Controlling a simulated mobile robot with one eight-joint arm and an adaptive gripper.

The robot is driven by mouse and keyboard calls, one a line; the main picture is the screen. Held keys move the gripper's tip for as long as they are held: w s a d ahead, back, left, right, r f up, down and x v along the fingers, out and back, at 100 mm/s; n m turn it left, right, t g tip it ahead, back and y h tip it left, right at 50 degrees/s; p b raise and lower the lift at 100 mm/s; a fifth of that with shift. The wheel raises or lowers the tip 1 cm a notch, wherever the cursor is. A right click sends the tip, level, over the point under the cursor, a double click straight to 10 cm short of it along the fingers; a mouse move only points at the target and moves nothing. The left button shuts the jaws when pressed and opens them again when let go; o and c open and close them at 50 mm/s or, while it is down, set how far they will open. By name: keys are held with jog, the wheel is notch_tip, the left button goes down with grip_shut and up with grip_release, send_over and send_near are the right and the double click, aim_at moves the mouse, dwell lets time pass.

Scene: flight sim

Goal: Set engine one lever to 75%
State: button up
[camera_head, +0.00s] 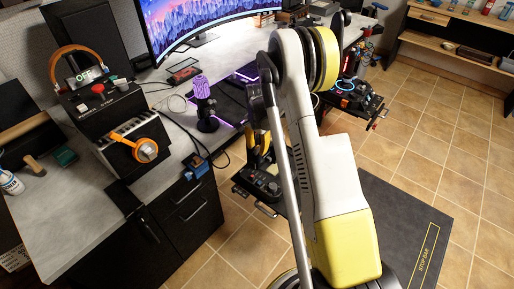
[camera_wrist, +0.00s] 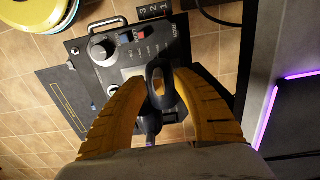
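A dark control panel (camera_head: 262,187) stands below my forearm in the head view. The panel (camera_wrist: 112,72) fills the upper middle of the wrist view, with a grey knob, small switches and printed numbers. A black loop-shaped lever handle (camera_wrist: 157,72) rises from its near part. My gripper (camera_wrist: 160,82) has its two yellow ribbed fingers on either side of this handle, tips close to it. I cannot tell whether both fingers touch it. In the head view my gripper (camera_head: 258,147) is partly hidden behind my arm. The lever's percentage cannot be read.
A desk holds a curved monitor (camera_head: 200,22), a purple-topped joystick (camera_head: 204,98) and purple-lit pads. At left stands a box with an orange handle (camera_head: 145,149). Another black control unit (camera_head: 356,97) is behind my arm. Tiled floor (camera_head: 440,135) is clear at right.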

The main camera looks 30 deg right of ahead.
notch_tip(320, 180, up, 12)
dwell(0.4)
dwell(0.3)
